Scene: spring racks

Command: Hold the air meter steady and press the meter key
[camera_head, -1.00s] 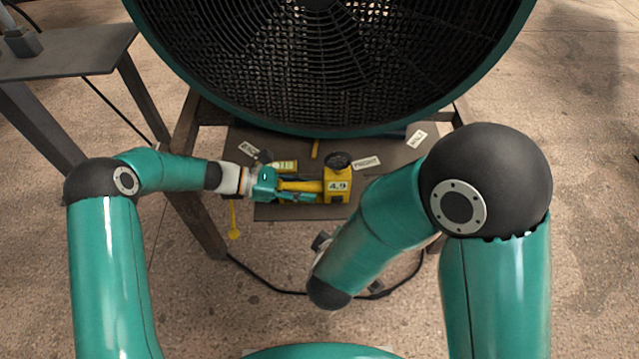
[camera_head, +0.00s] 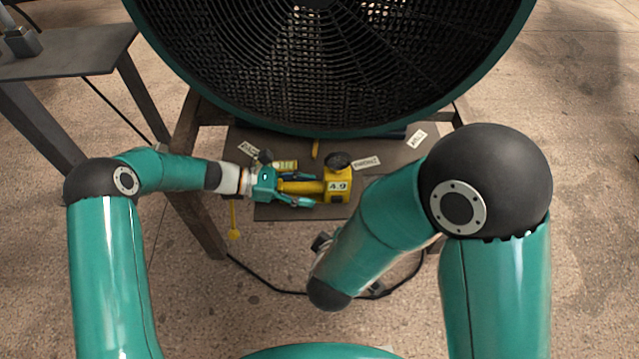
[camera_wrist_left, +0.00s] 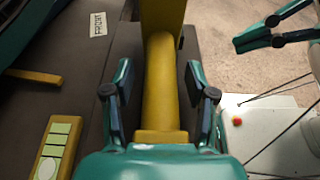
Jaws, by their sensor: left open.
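The yellow air meter (camera_head: 338,187) lies on the dark board below the big fan, its display reading 4.9. Its yellow handle (camera_wrist_left: 160,85) points left toward my left gripper. My left gripper (camera_head: 300,190) is open, with one finger on each side of the handle. The left wrist view shows gaps between both fingers and the handle. A dark round part (camera_head: 338,160) sits at the meter's far side. I cannot make out the meter key. My right gripper (camera_wrist_left: 254,33) is open and empty, apart from the meter; in the head view my right arm mostly hides it.
The dark board (camera_head: 285,212) holds a yellow device with pale green panels (camera_head: 285,165), several paper labels and a yellow bar (camera_head: 315,149). The large fan (camera_head: 330,60) stands behind. A yellow piece (camera_head: 234,232) hangs at the board's left. A metal table (camera_head: 70,50) stands at left.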

